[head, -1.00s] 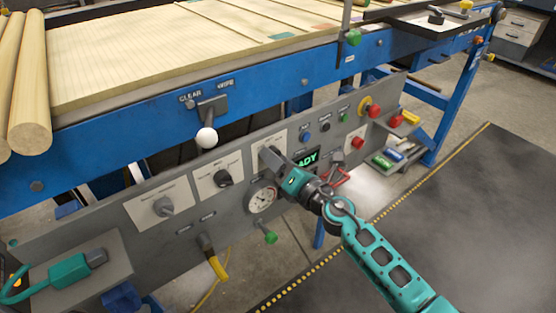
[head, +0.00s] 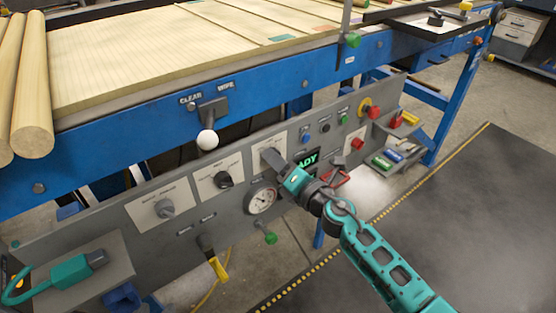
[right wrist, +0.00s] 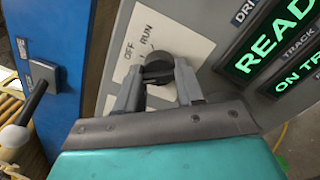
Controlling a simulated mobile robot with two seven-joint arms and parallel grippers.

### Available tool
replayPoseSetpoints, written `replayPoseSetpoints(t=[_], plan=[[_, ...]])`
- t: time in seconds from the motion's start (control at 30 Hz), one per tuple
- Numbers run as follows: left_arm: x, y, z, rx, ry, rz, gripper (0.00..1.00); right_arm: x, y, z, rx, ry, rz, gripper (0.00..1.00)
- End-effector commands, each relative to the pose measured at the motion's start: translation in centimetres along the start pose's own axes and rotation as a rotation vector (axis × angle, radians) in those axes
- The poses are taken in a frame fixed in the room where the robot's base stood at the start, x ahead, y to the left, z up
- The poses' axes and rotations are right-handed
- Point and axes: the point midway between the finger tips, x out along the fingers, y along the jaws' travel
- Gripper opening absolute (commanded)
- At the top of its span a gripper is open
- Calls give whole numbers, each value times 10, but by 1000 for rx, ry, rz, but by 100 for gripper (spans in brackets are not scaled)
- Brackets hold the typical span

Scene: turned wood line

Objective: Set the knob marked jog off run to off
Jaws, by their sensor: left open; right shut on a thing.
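The knob marked jog off run is the black knob (right wrist: 159,66) on a white plate in the right wrist view. The words OFF and RUN show beside it; JOG is hidden there. My right gripper (right wrist: 160,88) has its two grey fingers on either side of the knob and is shut on it. In the head view this gripper (head: 274,158) covers the knob, at the white label plate (head: 267,145) left of the green READY display. I cannot tell for sure which word the knob points to. My left gripper is not in view.
Left of my gripper on the panel are two more knobs (head: 222,180) and (head: 164,208) on white plates. A round gauge (head: 262,200) sits just below it. The READY display (head: 306,160) is close on the right. A white ball lever (head: 207,139) stands above left.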

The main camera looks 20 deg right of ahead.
Motion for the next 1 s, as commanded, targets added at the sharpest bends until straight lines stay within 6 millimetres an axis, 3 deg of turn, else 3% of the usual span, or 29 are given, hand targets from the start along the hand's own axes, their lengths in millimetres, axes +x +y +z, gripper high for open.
replayPoseSetpoints(t=[0.6, 1.0], plan=[[-11, 2, -19, -11, 7, -1, 43, 0, 2, 0, 486, 1, -1, 7], [-12, 0, -13, -10, -4, -8, 43, 0, 2, 0, 621, 1, -1, 7]])
